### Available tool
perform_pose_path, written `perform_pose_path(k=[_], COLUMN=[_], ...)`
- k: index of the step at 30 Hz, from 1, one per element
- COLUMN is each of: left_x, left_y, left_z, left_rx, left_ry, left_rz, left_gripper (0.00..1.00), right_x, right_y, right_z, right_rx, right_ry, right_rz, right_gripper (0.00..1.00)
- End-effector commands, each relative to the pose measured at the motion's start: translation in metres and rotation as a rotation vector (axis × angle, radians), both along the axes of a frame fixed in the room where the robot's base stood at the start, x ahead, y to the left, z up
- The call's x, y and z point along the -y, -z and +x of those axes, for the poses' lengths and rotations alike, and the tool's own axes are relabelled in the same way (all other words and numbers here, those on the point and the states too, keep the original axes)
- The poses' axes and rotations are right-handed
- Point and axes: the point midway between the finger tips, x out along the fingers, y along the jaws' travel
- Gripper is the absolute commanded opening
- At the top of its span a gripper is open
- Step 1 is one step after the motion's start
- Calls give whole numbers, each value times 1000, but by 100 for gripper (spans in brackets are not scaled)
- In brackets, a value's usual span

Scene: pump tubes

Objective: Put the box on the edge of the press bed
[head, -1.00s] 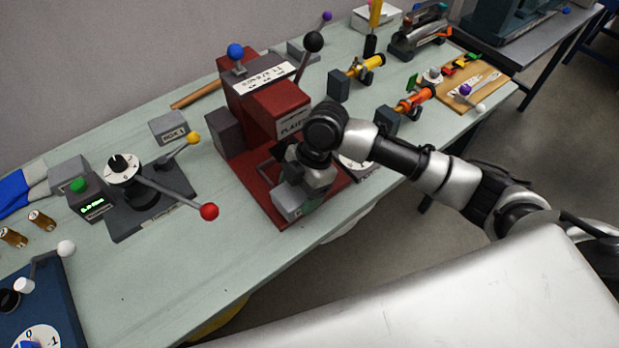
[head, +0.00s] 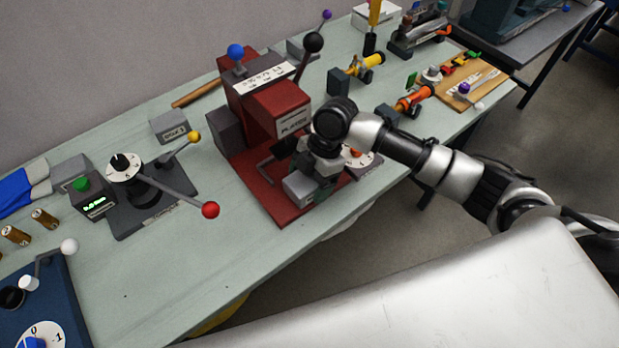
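The red press (head: 262,110) stands mid-table, and its flat red bed (head: 264,192) reaches toward the front edge. My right gripper (head: 310,186) is low over the right front part of the bed, pointing down. A light grey block (head: 299,188) shows at the gripper, over the bed; I cannot tell whether it is a held box or part of the hand. The fingertips are hidden. A grey labelled box (head: 169,127) stands left of the press, its lettering too small to read surely. My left gripper is not in view.
A lever with a red knob (head: 210,210) reaches toward the press from the left. A white dial (head: 359,158) is close right of my gripper. A black-knobbed lever (head: 313,43) rises behind the press. The table front left of the press is clear.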

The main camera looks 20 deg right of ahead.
Motion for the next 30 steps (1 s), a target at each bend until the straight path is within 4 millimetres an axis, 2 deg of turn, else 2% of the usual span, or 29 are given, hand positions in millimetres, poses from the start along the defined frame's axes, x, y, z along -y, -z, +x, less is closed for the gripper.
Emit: perform_pose_path(k=[4,8,21,25,30], left_x=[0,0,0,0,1], left_y=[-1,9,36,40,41], left_z=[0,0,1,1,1], left_rx=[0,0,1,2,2], left_ry=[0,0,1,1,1], left_rz=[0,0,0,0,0], left_gripper=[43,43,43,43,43], right_x=[0,6,95,109,117], right_y=[-4,-13,-11,-12,-13], right_z=[0,3,35,40,43], right_rx=[1,4,0,0,-1], right_ry=[-1,1,4,2,1], right_rz=[0,0,-1,0,1], right_gripper=[80,80,80,80,80])
